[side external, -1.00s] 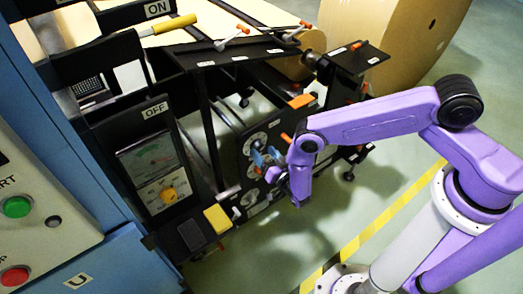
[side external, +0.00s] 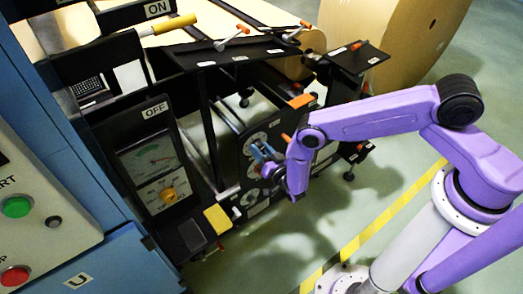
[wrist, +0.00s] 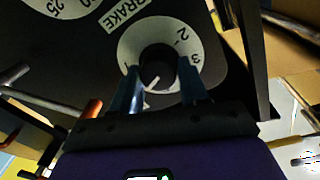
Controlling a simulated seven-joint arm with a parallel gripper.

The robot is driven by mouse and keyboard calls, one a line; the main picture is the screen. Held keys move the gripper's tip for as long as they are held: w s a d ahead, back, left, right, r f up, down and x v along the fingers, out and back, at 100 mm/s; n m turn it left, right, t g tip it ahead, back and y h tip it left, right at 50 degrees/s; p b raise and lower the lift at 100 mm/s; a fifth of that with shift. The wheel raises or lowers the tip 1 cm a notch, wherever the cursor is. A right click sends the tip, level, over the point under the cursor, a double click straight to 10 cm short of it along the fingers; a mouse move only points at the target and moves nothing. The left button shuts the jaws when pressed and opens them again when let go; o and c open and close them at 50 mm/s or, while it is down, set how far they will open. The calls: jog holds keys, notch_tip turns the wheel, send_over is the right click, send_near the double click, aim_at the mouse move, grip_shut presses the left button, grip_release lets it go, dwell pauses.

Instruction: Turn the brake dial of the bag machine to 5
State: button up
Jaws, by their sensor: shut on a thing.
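The brake dial (wrist: 158,62) is a dark round knob on a white scale plate (wrist: 179,34), under a BRAKE label (wrist: 137,15) in the wrist view. The figures 2 and 3 show on the plate's right side. A white mark on the knob points to the lower left in that view, and no figure is readable there. My gripper (wrist: 160,80) has its two blue fingers on either side of the knob, shut on it. In the side view my gripper (side external: 266,154) is at the black dial panel (side external: 242,160), covering part of it.
Another dial plate (wrist: 62,4) with 25 on its scale is close by at the upper left of the wrist view. An orange-tipped handle (wrist: 90,110) is left of my fingers. The large paper roll (side external: 390,35) stands behind the machine.

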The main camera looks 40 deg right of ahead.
jog(key=n, duration=0.4)
jog(key=shift+n, duration=0.3)
jog(key=shift+n+t, duration=0.3)
jog(key=shift+n, duration=1.7)
jog(key=shift+y, duration=0.3)
jog(key=o, duration=1)
jog(key=shift+o, duration=0.2)
jog(key=shift+s, duration=0.15)
